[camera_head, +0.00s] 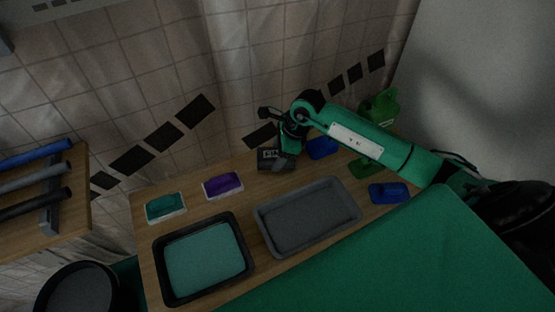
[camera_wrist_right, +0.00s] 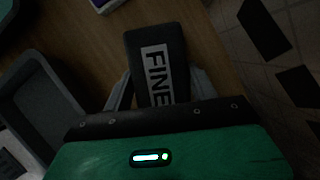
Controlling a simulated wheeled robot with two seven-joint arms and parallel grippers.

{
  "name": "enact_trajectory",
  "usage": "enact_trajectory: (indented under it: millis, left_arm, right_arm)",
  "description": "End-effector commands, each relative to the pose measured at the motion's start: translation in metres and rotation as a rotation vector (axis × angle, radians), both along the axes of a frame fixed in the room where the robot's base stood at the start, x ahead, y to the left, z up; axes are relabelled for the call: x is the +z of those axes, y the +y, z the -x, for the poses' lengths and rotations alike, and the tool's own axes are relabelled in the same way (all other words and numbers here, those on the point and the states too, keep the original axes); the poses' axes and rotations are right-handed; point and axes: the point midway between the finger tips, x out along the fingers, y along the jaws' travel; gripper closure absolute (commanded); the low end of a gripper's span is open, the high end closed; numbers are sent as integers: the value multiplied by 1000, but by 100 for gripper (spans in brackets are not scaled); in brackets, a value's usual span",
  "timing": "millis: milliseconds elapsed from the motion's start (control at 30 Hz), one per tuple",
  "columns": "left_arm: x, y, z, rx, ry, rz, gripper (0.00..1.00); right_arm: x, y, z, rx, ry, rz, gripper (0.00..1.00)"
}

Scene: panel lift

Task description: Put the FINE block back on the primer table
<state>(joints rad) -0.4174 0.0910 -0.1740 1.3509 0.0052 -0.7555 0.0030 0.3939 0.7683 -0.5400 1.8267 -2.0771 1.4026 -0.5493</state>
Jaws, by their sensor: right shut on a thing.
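The FINE block (camera_wrist_right: 157,62) is a dark block with a pale label reading FINE, seen close up in the right wrist view. My right gripper (camera_wrist_right: 158,88) is shut on it, with a finger on each side. In the head view the FINE block (camera_head: 275,158) is at the back of the wooden primer table (camera_head: 200,184), under my right gripper (camera_head: 288,148). I cannot tell whether it touches the tabletop or hangs just above it. My left gripper is not in view.
A teal block (camera_head: 165,206) and a purple block (camera_head: 222,185) sit left of it. A tray of teal liquid (camera_head: 205,260) and an empty grey tray (camera_head: 308,215) lie in front. Blue (camera_head: 322,148) and green (camera_head: 364,168) items stand right. A bucket (camera_head: 78,290) is at lower left.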

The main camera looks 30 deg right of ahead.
Motion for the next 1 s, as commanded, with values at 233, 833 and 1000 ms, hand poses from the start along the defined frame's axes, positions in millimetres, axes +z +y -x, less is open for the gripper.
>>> enact_trajectory:
  millis: [233, 833, 1000]
  left_arm:
    - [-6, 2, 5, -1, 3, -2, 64]
    - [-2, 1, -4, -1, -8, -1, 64]
    - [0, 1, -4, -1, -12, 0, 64]
  right_arm:
    - [-30, 0, 0, 0, 2, -1, 65]
    - [-31, 0, 0, -1, 1, -1, 20]
    - [-27, -1, 1, 0, 0, 1, 20]
